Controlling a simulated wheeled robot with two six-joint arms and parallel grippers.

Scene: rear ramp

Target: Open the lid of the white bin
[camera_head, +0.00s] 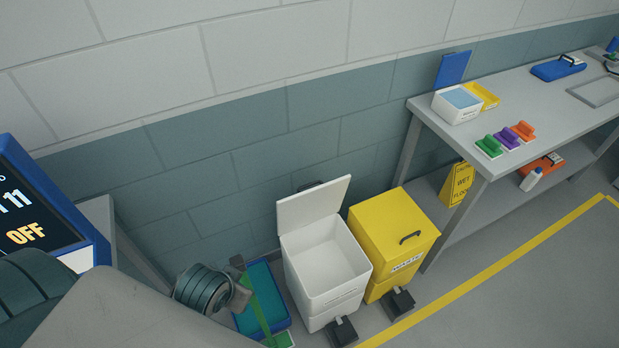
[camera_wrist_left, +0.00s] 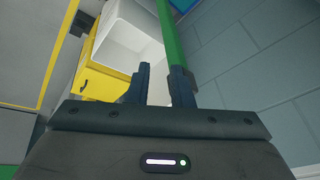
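The white bin (camera_head: 325,262) stands on the floor against the wall. Its lid (camera_head: 313,204) is raised, tilted up at the back, and the empty interior shows. The bin also shows in the left wrist view (camera_wrist_left: 130,38). My left gripper (camera_head: 242,276) is left of the bin and apart from it. In the left wrist view its two fingers (camera_wrist_left: 158,85) stand apart with a gap between them. A green pole (camera_wrist_left: 170,35) runs up behind the finger on the right; I cannot tell whether they touch. My right gripper is in neither view.
A yellow bin (camera_head: 388,240) with a closed lid stands right beside the white one. Black pedals (camera_head: 342,331) sit in front of both bins. A blue tray (camera_head: 277,306) lies left of the white bin. A grey workbench (camera_head: 540,140) stands at right; floor in front is clear.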

